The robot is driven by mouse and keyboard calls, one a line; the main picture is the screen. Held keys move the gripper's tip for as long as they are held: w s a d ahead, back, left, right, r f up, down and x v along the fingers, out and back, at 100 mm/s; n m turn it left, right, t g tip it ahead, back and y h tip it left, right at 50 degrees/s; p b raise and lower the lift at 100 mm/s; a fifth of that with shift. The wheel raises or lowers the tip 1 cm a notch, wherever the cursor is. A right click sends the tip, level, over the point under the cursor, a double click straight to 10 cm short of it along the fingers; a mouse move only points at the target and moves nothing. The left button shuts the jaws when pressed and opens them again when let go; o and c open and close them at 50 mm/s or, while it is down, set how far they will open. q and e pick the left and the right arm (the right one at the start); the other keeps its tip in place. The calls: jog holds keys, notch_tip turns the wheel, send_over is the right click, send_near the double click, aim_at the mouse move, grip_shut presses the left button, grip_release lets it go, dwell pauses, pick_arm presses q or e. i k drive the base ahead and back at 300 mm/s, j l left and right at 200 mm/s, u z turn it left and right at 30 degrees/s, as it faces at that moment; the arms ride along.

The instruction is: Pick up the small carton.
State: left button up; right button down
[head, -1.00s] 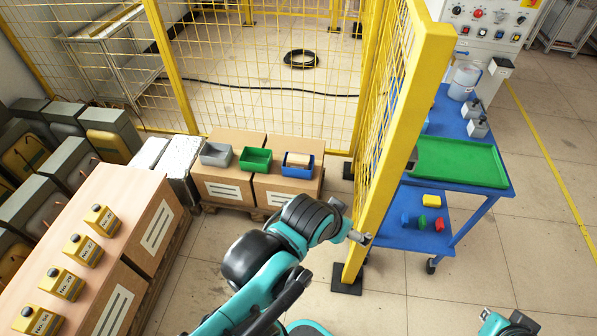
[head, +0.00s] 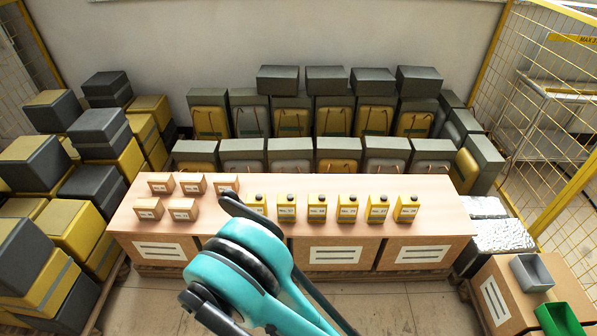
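Several small brown cartons with white labels stand in two rows on the left part of the long wooden-topped surface (head: 345,202) in the head view. The back row has a left carton (head: 161,184), a middle carton (head: 193,184) and a right carton (head: 225,184). The front row shows a left carton (head: 149,209) and a middle carton (head: 183,209). My teal and black arm rises in the foreground and covers the surface just right of the front row. I see no gripper fingers, and no carton is visibly held.
Several yellow bottles (head: 347,208) with dark caps stand right of the cartons. Grey and yellow cases (head: 290,153) are stacked behind and at the left. A grey bin (head: 531,272) and a green bin (head: 558,320) sit at lower right. Yellow mesh fencing (head: 560,200) stands at the right.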

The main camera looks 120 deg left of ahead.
aim_at(190, 183)
jog(key=u, duration=4.85)
jog(key=z, duration=0.55)
jog(key=i+j+z, duration=0.85)
jog(key=i+j, duration=0.15)
jog(key=j, duration=0.15)
jog(key=i+j, duration=0.15)
jog(key=j, duration=0.2)
jog(key=i+j+z, duration=0.1)
jog(key=i+j, duration=0.1)
jog(key=j, duration=0.1)
